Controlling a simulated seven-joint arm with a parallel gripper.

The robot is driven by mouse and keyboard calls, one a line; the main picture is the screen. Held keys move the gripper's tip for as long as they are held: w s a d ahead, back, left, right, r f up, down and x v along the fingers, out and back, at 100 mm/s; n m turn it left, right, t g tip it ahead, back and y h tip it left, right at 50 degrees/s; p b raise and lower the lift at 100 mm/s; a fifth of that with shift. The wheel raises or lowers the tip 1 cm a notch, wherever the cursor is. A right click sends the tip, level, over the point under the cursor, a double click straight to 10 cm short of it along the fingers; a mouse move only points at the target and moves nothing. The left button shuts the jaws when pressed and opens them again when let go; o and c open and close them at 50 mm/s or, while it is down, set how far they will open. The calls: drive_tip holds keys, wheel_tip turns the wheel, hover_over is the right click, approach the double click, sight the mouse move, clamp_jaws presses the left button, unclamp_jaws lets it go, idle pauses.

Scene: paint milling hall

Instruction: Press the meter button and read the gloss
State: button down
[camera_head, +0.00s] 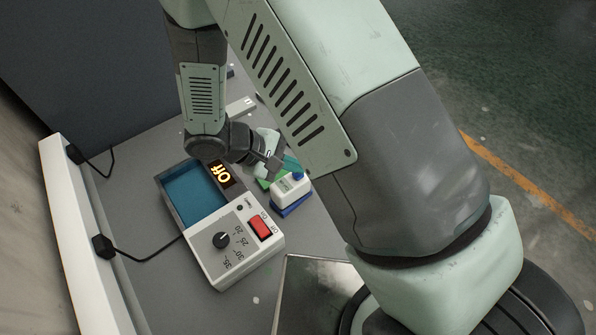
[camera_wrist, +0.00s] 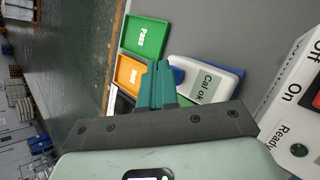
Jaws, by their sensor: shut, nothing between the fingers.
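The gloss meter (camera_wrist: 205,78) is a small white box whose screen reads "Cal ok" in the wrist view. In the head view the meter (camera_head: 288,190) sits on the bench with a blue button (camera_head: 298,176) on its top. The blue button (camera_wrist: 178,75) also shows in the wrist view, partly behind the teal fingers. My gripper (camera_head: 293,164) is shut and empty, with its fingertips (camera_wrist: 158,68) close beside the button. I cannot tell whether they touch it. No gloss figure shows on the screen.
A bath unit (camera_head: 235,245) with a red switch, a knob and a display reading "Off" stands left of the meter. A green tray marked "Pass" (camera_wrist: 143,36), an orange tray (camera_wrist: 129,75) and a dark tray lie beside the meter. A metal plate (camera_head: 310,290) lies in front.

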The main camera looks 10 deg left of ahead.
sight(294, 175)
drive_tip(key=shift+f, duration=0.45)
idle(0.4)
drive_tip(key=shift+r, duration=0.9)
drive_tip(key=shift+r, duration=2.5)
drive_tip(key=d+r+m+g+y, duration=0.15)
drive_tip(key=d+r+m, duration=0.3)
drive_tip(key=r, duration=0.55)
drive_tip(key=s+d+r+m+t+y, duration=0.2)
drive_tip(key=s+d+r, duration=0.4)
drive_tip(key=r, duration=0.3)
drive_tip(key=s+d+r+m+t+y, duration=0.2)
drive_tip(key=s+d+r+m+y, duration=0.3)
drive_tip(key=r, duration=0.4)
drive_tip(key=shift+s+d+m, duration=0.45)
drive_tip(key=shift+d+m, duration=0.2)
drive_tip(key=shift+d, duration=0.3)
